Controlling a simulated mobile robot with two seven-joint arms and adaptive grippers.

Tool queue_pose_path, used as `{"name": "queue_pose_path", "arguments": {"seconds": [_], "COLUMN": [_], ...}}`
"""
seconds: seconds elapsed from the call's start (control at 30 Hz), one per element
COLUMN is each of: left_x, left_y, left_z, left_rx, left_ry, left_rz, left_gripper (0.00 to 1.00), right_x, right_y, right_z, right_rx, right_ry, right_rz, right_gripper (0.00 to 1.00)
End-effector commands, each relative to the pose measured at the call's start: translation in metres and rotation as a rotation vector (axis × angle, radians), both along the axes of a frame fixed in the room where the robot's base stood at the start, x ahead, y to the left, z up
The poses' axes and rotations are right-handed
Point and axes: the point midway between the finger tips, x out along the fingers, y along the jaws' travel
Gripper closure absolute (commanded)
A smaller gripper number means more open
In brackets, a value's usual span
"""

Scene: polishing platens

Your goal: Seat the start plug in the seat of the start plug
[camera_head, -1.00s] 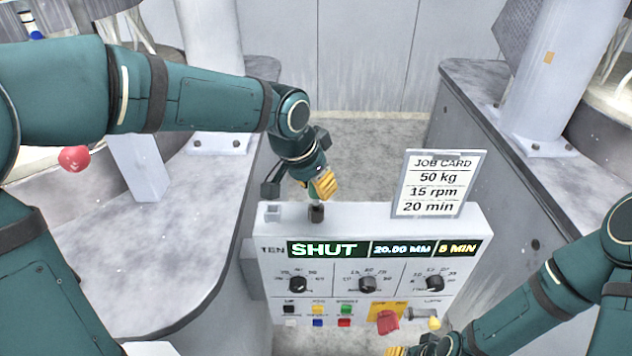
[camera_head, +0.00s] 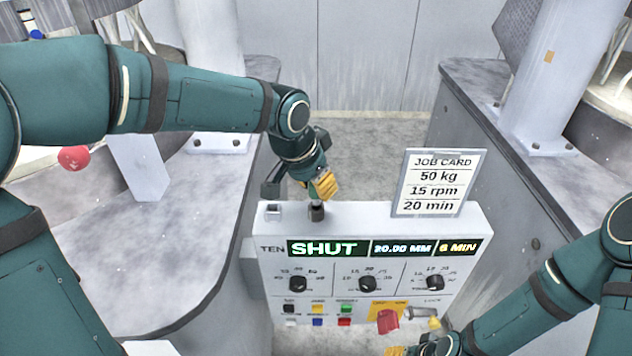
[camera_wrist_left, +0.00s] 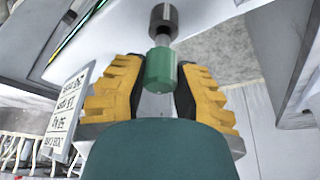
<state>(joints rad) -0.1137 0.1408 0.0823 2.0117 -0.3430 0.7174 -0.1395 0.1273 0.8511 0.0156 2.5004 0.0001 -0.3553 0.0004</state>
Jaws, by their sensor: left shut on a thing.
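My left gripper (camera_head: 325,186) is shut on the green start plug (camera_wrist_left: 160,70), whose green body shows between the yellow fingers in the left wrist view. A short grey shaft runs from the green body to a dark cylinder (camera_wrist_left: 164,17). In the head view this dark cylinder (camera_head: 316,212) stands on the console's top, right below the gripper, where the seat appears to be. I cannot tell how deep the shaft sits in it. My right gripper (camera_head: 405,350) is at the bottom edge, partly cut off; its jaw opening is unclear.
The console (camera_head: 350,220) has a display reading SHUT, several dials and buttons, and a red part (camera_head: 387,321) at lower right. A job card (camera_head: 438,183) stands on its top right. A small grey block (camera_head: 272,212) is at its top left. Grey platforms flank it.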

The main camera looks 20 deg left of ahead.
Motion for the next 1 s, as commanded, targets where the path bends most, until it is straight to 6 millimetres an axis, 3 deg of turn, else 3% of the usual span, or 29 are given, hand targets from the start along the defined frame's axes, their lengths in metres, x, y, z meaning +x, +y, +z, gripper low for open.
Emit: {"name": "queue_pose_path", "arguments": {"seconds": [1.0], "left_x": [0.000], "left_y": [0.000], "left_z": [-0.024], "left_rx": [0.000], "left_ry": [0.000], "left_rz": [0.000], "left_gripper": [1.00], "right_x": [0.000], "right_y": [0.000], "right_z": [-0.016], "right_rx": [0.000], "right_ry": [0.000], "right_rz": [0.000], "right_gripper": [0.53]}}
